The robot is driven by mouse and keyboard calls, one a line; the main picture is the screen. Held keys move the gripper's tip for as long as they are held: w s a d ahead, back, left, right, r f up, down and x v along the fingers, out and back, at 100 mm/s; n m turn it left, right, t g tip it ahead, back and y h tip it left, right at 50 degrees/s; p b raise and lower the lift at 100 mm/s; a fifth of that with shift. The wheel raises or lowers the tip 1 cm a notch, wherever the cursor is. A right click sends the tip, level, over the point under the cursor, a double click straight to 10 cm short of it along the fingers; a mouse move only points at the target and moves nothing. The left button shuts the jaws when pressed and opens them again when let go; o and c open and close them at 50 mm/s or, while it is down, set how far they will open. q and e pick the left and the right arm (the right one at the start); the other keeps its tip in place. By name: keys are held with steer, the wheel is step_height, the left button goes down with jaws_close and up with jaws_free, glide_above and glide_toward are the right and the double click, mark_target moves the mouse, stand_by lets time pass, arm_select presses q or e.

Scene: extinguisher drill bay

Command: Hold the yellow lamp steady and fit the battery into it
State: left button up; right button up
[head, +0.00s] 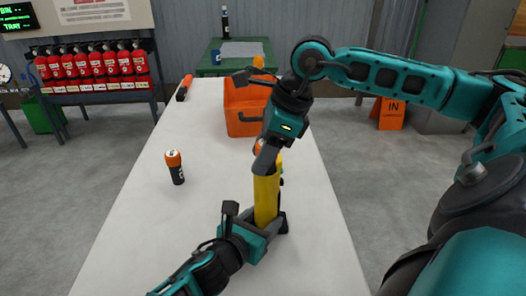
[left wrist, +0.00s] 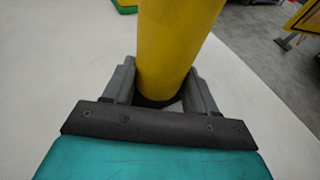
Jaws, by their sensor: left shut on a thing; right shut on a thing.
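The yellow lamp (head: 265,200) stands upright near the table's right side. My left gripper (head: 267,224) is shut around its lower part; in the left wrist view the yellow tube (left wrist: 175,45) sits between both fingers (left wrist: 160,85). My right gripper (head: 266,157) is directly above the lamp's top, shut on a small orange-ended thing (head: 260,146), which looks like a battery and is mostly hidden by the fingers. I cannot tell whether it is inside the lamp's top. Another battery (head: 176,172), black with an orange top, stands upright on the table to the left.
The white table (head: 140,220) is clear around the standing battery. An orange bin (head: 243,122) stands behind my right gripper. A black and orange tool (head: 184,88) lies at the far left edge. Something yellow and green behind the lamp is mostly hidden. Red extinguishers (head: 97,63) stand on a rack beyond.

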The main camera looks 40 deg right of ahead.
arm_select(q)
steer(key=shift+a+f, duration=0.25)
steer(key=shift+f, duration=0.3)
arm_select(e)
steer(key=shift+f, duration=0.3)
steer(key=o, duration=1.3)
steer(key=v, duration=1.2)
arm_select(q)
steer(key=o, duration=0.9)
steer(key=shift+w, duration=0.1)
steer(key=shift+a+r, duration=0.1)
steer(key=v, duration=0.7)
steer(key=r+v, duration=0.1)
steer(key=v, duration=0.3)
steer(key=shift+s+d, duration=0.25)
steer(key=shift+s, duration=0.05)
steer(key=shift+s+a+r, duration=0.1)
steer(key=shift+s+a, duration=0.05)
steer(key=shift+a, duration=0.15)
